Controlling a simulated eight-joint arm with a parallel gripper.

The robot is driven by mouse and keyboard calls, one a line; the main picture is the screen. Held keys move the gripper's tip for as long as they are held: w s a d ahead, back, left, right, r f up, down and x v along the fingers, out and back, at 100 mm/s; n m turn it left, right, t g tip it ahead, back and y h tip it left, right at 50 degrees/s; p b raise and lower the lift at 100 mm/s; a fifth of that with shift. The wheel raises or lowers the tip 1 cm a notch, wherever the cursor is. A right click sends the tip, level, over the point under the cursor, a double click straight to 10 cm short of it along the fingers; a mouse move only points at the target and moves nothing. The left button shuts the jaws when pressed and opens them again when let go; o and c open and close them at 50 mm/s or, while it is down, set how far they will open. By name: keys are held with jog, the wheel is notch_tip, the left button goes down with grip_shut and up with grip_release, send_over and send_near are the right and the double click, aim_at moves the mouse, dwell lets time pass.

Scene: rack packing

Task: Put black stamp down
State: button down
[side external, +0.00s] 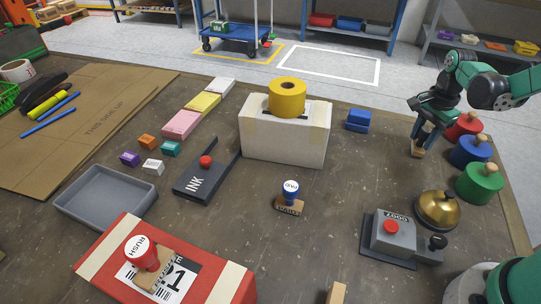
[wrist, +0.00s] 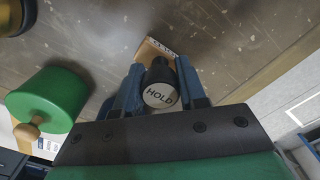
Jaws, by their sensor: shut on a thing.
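My gripper (side external: 424,133) is at the right back of the table, beside the red, blue and green round pots. In the wrist view its two blue fingers (wrist: 160,88) are shut around the black stamp (wrist: 159,95), whose white top reads HOLD. The stamp's wooden base (wrist: 152,49) points away from the wrist toward the brown tabletop. In the side view the fingers hide most of the stamp; its wooden base (side external: 417,152) shows below them, low over the table. I cannot tell whether the base touches the surface.
The red pot (side external: 463,126), blue pot (side external: 471,151) and green pot (side external: 480,183) stand close on the right. A brass bell (side external: 437,210) and blue PAID stamp (side external: 290,194) stand nearer; bare tabletop lies between.

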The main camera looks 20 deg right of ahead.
aim_at(427, 130)
jog(key=c, duration=0.5)
grip_release()
jog(key=shift+f, duration=0.1)
notch_tip(427, 130, up, 12)
jog(key=shift+f, duration=0.1)
jog(key=s+a+n+t, duration=0.2)
jog(key=a+n+t, duration=0.1)
jog(key=a+n, duration=0.5)
jog(key=s+a+n+t, duration=0.3)
jog(key=a+n+t, duration=0.1)
jog(key=a+n, duration=0.4)
jog(key=shift+n, duration=1)
jog(key=shift+f, duration=0.1)
